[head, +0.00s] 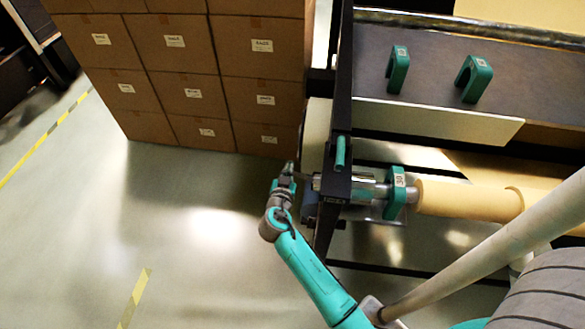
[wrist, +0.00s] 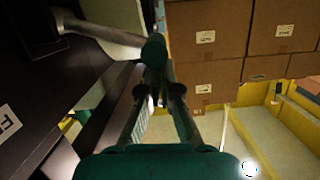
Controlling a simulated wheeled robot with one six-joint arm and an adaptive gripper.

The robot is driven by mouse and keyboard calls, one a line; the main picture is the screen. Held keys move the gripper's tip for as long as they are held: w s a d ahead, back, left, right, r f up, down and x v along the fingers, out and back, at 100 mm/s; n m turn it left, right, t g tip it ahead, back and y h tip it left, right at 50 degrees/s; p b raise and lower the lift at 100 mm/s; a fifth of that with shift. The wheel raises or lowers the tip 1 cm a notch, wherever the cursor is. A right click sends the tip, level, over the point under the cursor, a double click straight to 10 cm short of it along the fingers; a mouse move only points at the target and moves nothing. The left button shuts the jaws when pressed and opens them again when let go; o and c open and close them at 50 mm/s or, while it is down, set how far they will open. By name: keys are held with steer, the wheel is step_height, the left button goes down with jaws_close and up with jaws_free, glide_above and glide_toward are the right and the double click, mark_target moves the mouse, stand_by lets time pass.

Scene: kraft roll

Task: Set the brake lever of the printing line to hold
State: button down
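The brake lever shows in the wrist view as a grey metal rod (wrist: 110,34) reaching in from the upper left. It ends in a round green grip (wrist: 153,50). My gripper (wrist: 157,76) has its fingers on both sides of this grip and looks shut on it; the contact is partly hidden by the fingers. In the head view my gripper (head: 287,172) is at the left side of the dark machine frame (head: 337,188), beside the shaft end. The lever is small and mostly hidden there. No lever position marks can be read.
Stacked cardboard boxes (head: 180,70) stand behind my gripper. A kraft roll (head: 465,200) lies on the shaft, with a green clamp (head: 397,193) beside it. The floor (head: 170,215) to the left is clear.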

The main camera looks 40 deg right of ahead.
step_height(320, 180, down, 12)
steer(key=n+g+h, duration=0.2)
steer(key=n+h, duration=0.1)
steer(key=n, duration=0.7)
steer(key=shift+w+a, duration=0.25)
steer(key=shift+w, duration=0.05)
steer(key=shift+s+f, duration=0.1)
steer(key=shift+f, duration=0.05)
steer(key=s+a+r, duration=0.1)
steer(key=a+r, duration=0.2)
steer(key=a, duration=0.8)
steer(key=shift+s+r, duration=0.2)
steer(key=shift+r, duration=0.2)
